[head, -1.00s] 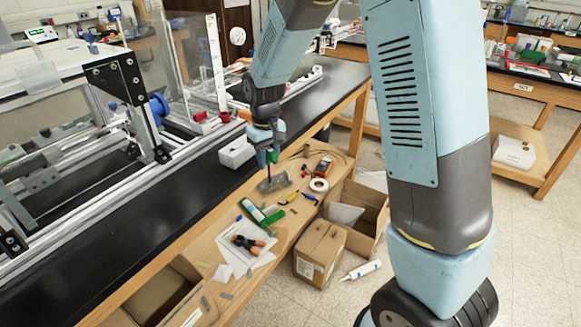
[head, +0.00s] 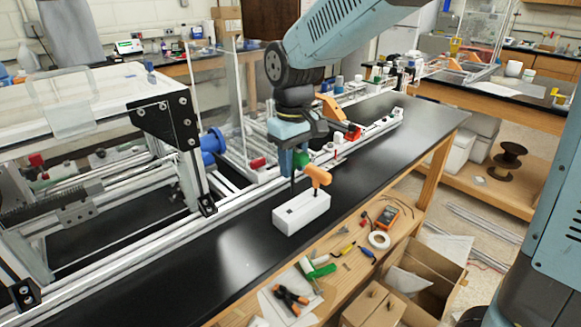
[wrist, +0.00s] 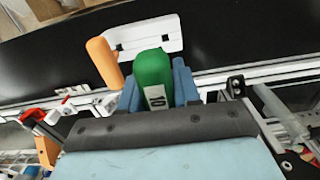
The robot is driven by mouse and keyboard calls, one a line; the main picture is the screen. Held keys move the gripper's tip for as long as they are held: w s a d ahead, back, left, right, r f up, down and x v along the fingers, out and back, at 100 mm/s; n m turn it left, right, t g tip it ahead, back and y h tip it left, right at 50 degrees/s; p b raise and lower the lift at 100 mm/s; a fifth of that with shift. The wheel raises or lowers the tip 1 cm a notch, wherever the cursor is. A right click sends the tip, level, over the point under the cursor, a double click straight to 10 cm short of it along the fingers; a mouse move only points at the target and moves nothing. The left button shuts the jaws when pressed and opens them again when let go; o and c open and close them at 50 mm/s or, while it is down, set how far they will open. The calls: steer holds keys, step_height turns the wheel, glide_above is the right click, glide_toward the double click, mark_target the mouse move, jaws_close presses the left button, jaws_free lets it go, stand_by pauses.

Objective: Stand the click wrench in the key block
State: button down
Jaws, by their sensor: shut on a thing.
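The white key block (head: 301,214) stands on the black bench top, with a dark square hole in its top. An orange-handled key (head: 317,175) stands upright in its right part. The click wrench (head: 303,158) has a green handle and a dark shaft that points down at the block's back edge. I cannot tell whether its tip touches the block. My gripper (head: 289,152) is shut on the green handle. In the wrist view the handle (wrist: 154,82), marked 10, sits between the blue fingers, with the orange handle (wrist: 103,62) to its left and the block (wrist: 150,36) beyond.
An aluminium extrusion frame with a black bracket (head: 166,120) and a blue cylinder (head: 213,146) stands left of the block. A lower wooden shelf in front holds a multimeter (head: 387,218), tape (head: 379,239) and clamps (head: 291,300). The bench right of the block is clear.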

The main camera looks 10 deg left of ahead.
steer(key=shift+s+a, duration=0.3)
steer(key=shift+a, duration=0.1)
steer(key=shift+f, duration=2.3)
steer(key=shift+f, duration=2.2)
steer(key=c, duration=0.7)
jaws_free()
steer(key=shift+r, duration=0.1)
